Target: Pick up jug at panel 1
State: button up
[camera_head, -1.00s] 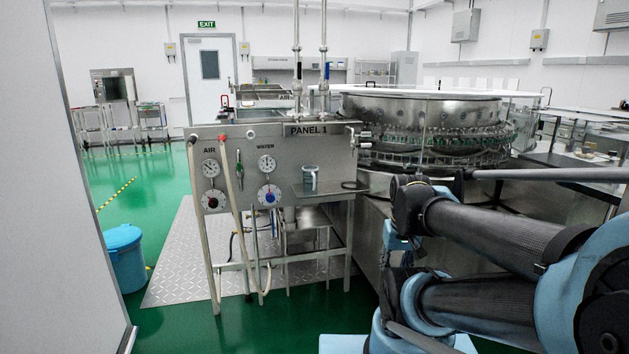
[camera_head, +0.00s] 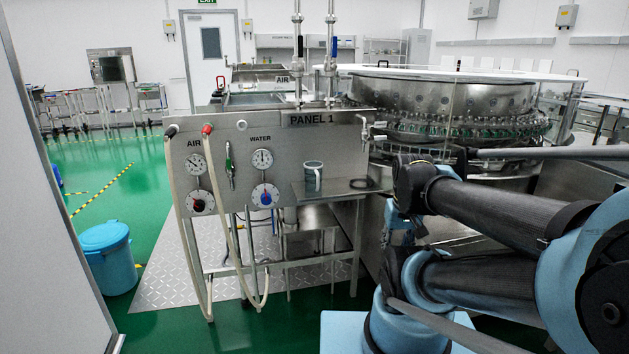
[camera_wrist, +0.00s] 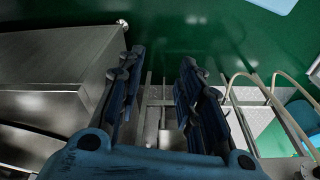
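The jug (camera_head: 313,176) is a small grey-blue vessel. It stands upright on a small metal shelf (camera_head: 345,196) at the right front of panel 1 (camera_head: 240,165) in the head view. My gripper (camera_wrist: 161,82) shows in the wrist view with its two fingers spread apart and nothing between them. It points down past metal frame legs toward the green floor. The jug does not clearly show in the wrist view. My folded arm fills the right side of the head view.
A blue bin (camera_head: 108,260) stands on the floor at left. Two pale hoses (camera_head: 228,225) hang from the panel's left front. The large round washer (camera_head: 450,105) stands behind at right. A white wall edge (camera_head: 40,200) is close on my left. Checkered plate (camera_head: 180,285) covers floor under the panel.

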jog(key=shift+o, duration=0.8)
jog(key=o, duration=0.5)
jog(key=shift+s+r, duration=0.2)
jog(key=shift+r, duration=0.1)
jog(key=o, duration=0.4)
jog(key=shift+n, duration=0.8)
jog(key=w+r, duration=0.2)
jog(key=w+a+r, duration=0.1)
jog(key=w+r, duration=0.1)
jog(key=w+a+r, duration=0.1)
jog(key=w+r, duration=0.1)
jog(key=shift+a, duration=0.15)
notch_tip(320, 180, up, 13)
jog(key=n+t+y, duration=0.1)
jog(key=n+y, duration=0.2)
jog(key=n, duration=0.3)
send_over(313, 176)
jog(key=s+d, duration=0.2)
jog(key=d, duration=0.1)
jog(key=x, duration=1.1)
jog(key=shift+w+d+f, duration=0.25)
jog(key=shift+w+d, duration=0.05)
jog(key=shift+w, duration=0.2)
jog(key=shift+d+x, duration=0.1)
jog(key=shift+x, duration=1.35)
jog(key=shift+d+x, duration=0.15)
jog(key=shift+x, duration=1.3)
